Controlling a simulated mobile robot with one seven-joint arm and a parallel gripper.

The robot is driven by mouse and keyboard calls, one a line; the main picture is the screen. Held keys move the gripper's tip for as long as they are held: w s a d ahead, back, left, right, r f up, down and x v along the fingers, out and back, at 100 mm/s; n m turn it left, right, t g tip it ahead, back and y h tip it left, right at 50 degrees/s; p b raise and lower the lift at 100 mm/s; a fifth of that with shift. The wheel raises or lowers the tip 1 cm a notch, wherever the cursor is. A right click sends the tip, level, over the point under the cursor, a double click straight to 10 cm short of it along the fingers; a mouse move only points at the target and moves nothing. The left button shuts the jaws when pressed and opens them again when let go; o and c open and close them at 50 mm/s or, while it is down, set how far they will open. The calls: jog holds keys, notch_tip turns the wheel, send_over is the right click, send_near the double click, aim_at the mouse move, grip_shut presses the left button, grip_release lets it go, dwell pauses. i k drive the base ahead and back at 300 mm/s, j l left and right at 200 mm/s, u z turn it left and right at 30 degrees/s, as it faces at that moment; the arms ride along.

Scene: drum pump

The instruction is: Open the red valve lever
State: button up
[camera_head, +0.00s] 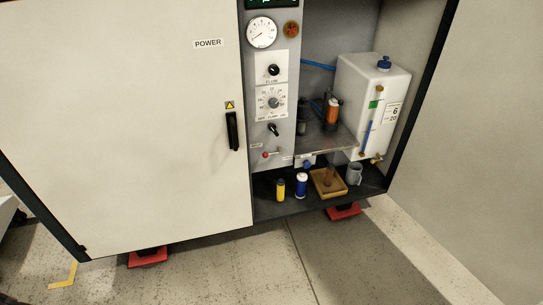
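A small red-tipped lever (266,155) sticks out near the bottom of the grey control panel (282,142) in the middle of the head view. It lies nearly level, with its red end at the left. It is small in the picture, and I cannot tell its exact setting. A small label is beside it on the left. My gripper is not in view.
Above the lever are black knobs, a dial and a round gauge (263,32). A closed cabinet door (120,120) with a black handle (233,131) is left. A white tank (365,95) stands right. Bottles, a yellow tray (316,181) and a mug (354,173) stand below.

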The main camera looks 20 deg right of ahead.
aim_at(266, 154)
jog(key=i+l, duration=0.1)
jog(key=l, duration=1.35)
jog(key=i+j, duration=0.15)
jog(key=i, duration=0.4)
jog(key=u, duration=0.05)
